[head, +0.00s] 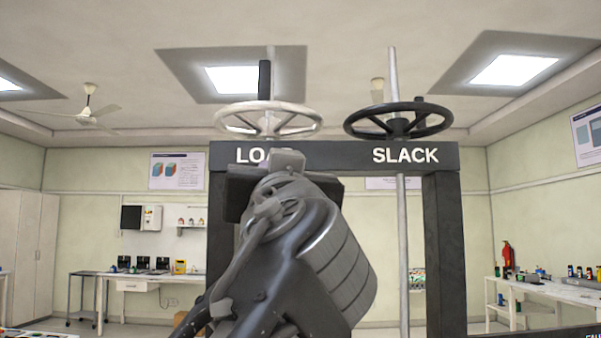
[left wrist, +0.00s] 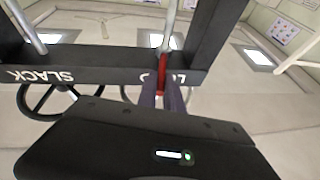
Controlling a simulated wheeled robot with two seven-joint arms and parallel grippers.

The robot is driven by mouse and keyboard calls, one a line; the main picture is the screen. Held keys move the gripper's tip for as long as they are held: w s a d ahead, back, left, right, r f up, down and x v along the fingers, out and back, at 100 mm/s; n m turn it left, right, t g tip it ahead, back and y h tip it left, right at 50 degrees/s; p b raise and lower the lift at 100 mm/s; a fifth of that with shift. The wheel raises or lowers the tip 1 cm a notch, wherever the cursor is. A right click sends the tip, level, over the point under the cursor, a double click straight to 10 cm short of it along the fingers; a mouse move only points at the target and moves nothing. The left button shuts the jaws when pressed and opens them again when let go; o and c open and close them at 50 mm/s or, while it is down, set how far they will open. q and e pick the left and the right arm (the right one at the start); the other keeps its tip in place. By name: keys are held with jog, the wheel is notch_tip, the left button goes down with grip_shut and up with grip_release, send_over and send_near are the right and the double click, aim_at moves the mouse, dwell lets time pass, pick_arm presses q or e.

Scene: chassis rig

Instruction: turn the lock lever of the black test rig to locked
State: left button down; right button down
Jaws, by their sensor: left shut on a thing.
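The black test rig (head: 442,240) stands ahead, its top beam labelled "LOAD", partly covered, and "SLACK". In the left wrist view the rig's beam (left wrist: 105,62) appears upside down. A red lever (left wrist: 162,68), which looks like the lock lever, shows at the LOAD end beside a metal rod. My left gripper (left wrist: 162,94) is shut on the red lever, one finger on each side. In the head view my left arm and wrist cover the fingers and the lever. I cannot read any locked mark. My right gripper is in neither view.
A pale handwheel (head: 302,108) sits above LOAD and a black handwheel (head: 352,125) above SLACK, each with a vertical rod. A dark upright bar (head: 264,80) stands by the pale wheel. Benches (head: 140,278) and a red fire extinguisher (head: 507,254) are far behind.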

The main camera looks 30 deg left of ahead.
pick_arm(q)
jog(key=shift+w+d+n+g+y+p, duration=0.35)
jog(key=shift+n+g+y+p, duration=0.3)
jog(key=shift+g+y, duration=0.3)
jog(key=shift+w+d+n+g+y+p, duration=0.3)
jog(key=shift+n+g+y+p, duration=0.35)
jog(key=shift+g+y, duration=0.25)
jog(key=shift+w+d+n+g+y+p, duration=0.35)
jog(key=shift+n+g+y+p, duration=0.15)
jog(key=shift+n+g+y, duration=0.35)
jog(key=shift+f, duration=0.1)
jog(key=c, duration=1.8)
grip_release()
jog(key=shift+o, duration=0.2)
